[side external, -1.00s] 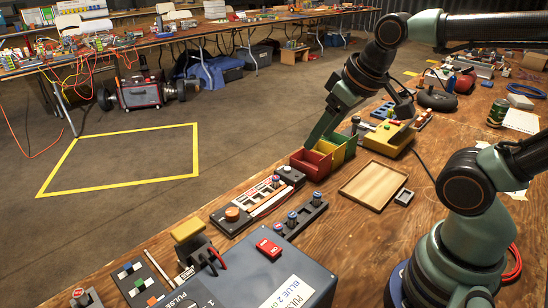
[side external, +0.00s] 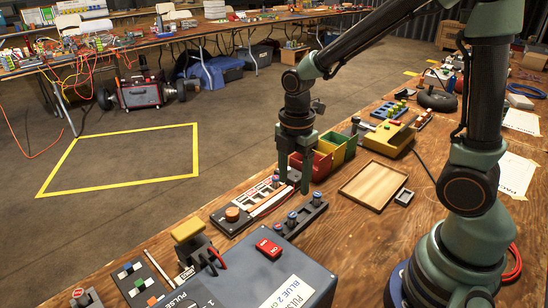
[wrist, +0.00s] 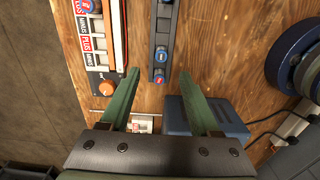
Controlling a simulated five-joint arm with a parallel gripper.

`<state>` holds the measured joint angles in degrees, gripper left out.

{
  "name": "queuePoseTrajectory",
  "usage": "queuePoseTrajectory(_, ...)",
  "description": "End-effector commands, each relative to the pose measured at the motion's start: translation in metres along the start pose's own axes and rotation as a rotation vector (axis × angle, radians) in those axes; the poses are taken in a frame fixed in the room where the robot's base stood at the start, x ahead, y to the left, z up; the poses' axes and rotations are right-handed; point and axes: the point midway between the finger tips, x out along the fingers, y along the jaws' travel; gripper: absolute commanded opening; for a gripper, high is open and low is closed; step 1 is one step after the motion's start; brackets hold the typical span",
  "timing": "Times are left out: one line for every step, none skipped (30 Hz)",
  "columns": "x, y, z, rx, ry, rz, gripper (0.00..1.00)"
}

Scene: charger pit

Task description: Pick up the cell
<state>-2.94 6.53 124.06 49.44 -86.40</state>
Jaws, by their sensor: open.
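A narrow dark rack (side external: 262,241) holds upright cells with coloured tops in a row. In the side view, cells show at the rack's near end (side external: 278,230), middle (side external: 292,218) and far end (side external: 316,198). My gripper (side external: 295,188) points down by the rack's far end, open and empty. In the wrist view, the rack (wrist: 153,40) runs between my open fingers (wrist: 158,73). A blue-topped cell (wrist: 161,56) and a reddish-purple-topped cell (wrist: 158,77) sit there. I cannot tell how far the fingertips are above them.
A charger panel with an orange knob (side external: 232,213) and striped labels lies left of the rack. A grey-blue box with a red switch (side external: 268,247) stands in front. Red (side external: 320,166) and yellow bins stand behind my gripper. A wooden tray (side external: 373,186) lies to the right.

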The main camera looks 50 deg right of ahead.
Motion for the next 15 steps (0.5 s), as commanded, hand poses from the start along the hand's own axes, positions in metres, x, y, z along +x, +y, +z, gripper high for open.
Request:
queuePoseTrajectory(0.010,-0.002,0.000,0.001,0.000,-0.006,0.63)
queuePoseTrajectory(0.015,-0.002,0.000,0.001,0.000,-0.007,0.63)
queuePoseTrajectory(0.023,-0.002,0.000,0.002,0.000,-0.007,0.63)
queuePoseTrajectory(0.028,-0.002,0.000,0.002,0.000,-0.006,0.63)
queuePoseTrajectory(0.032,-0.002,0.000,0.002,0.000,-0.007,0.63)
queuePoseTrajectory(0.037,-0.001,0.000,0.003,0.000,-0.005,0.63)
queuePoseTrajectory(0.041,-0.001,0.000,0.003,0.000,-0.005,0.63)
queuePoseTrajectory(0.044,-0.001,0.000,0.003,0.000,-0.003,0.63)
queuePoseTrajectory(0.047,-0.001,0.000,0.003,0.000,-0.003,0.63)
queuePoseTrajectory(0.049,-0.001,0.000,0.003,0.000,-0.002,0.63)
queuePoseTrajectory(0.050,-0.001,0.000,0.003,0.000,-0.001,0.63)
queuePoseTrajectory(0.051,-0.001,0.000,0.003,0.000,-0.001,0.63)
queuePoseTrajectory(0.053,-0.001,0.000,0.004,0.000,-0.001,0.63)
queuePoseTrajectory(0.055,-0.001,0.000,0.004,0.000,-0.002,0.63)
queuePoseTrajectory(0.058,-0.002,0.000,0.004,0.000,-0.003,0.63)
